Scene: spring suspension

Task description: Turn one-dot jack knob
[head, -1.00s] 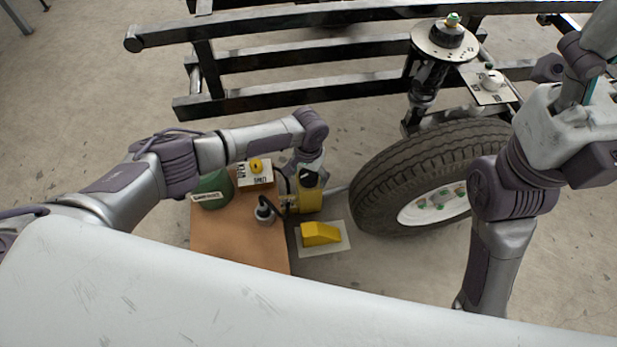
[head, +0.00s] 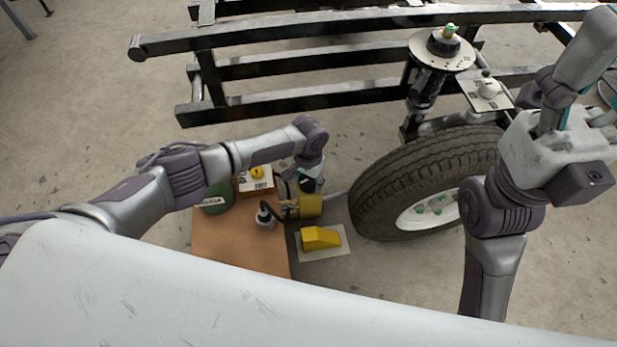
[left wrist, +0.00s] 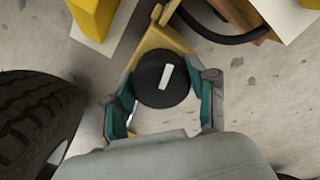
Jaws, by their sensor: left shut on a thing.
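A round black knob (left wrist: 163,78) with a white bar mark sits at the end of a yellow jack arm. It shows in the left wrist view; no dots can be made out. My left gripper (left wrist: 165,88) is shut on the knob, one finger on each side of it. In the head view my left gripper (head: 308,184) points down over the yellow jack (head: 307,207), and its wrist mostly hides the knob. My right arm stands at the right of the head view; its fingertips cannot be made out, nor whether they are open.
A yellow wedge (head: 320,238) lies on a pale plate. A brown board (head: 235,245) carries a green can (head: 216,197), a box (head: 255,181) and a small grey fitting (head: 265,216).

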